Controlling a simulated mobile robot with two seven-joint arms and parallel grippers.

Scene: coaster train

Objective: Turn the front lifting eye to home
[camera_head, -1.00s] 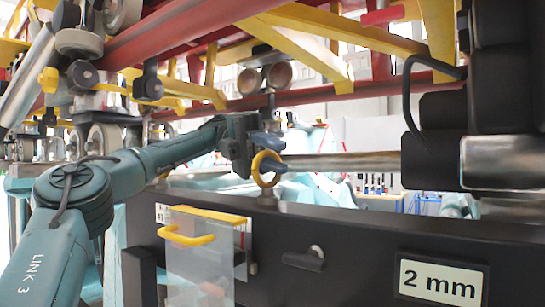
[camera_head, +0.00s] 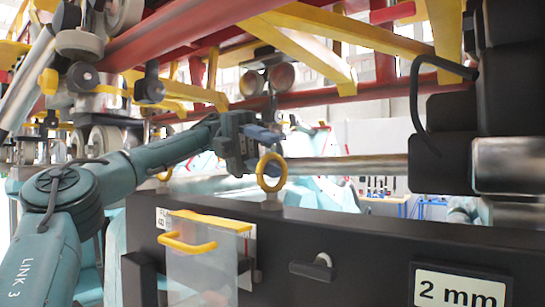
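The front lifting eye (camera_head: 260,177) is a yellow ring standing upright on a short pale base on top of a black beam. It shows nearly face-on, as an open ring. My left gripper (camera_head: 265,138) is just above and left of the ring, its blue fingertips close to the ring's top edge. No finger shows through the ring. Whether the fingertips touch it, and how far apart they are, I cannot tell. A second yellow ring (camera_head: 164,177) shows farther back, behind my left forearm. My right gripper is not in view.
A clear panel with a yellow handle (camera_head: 188,242) hangs left. Red and yellow framework (camera_head: 330,95) spans overhead. Dark blocks (camera_head: 440,165) stand right, beside a grey bar (camera_head: 345,168).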

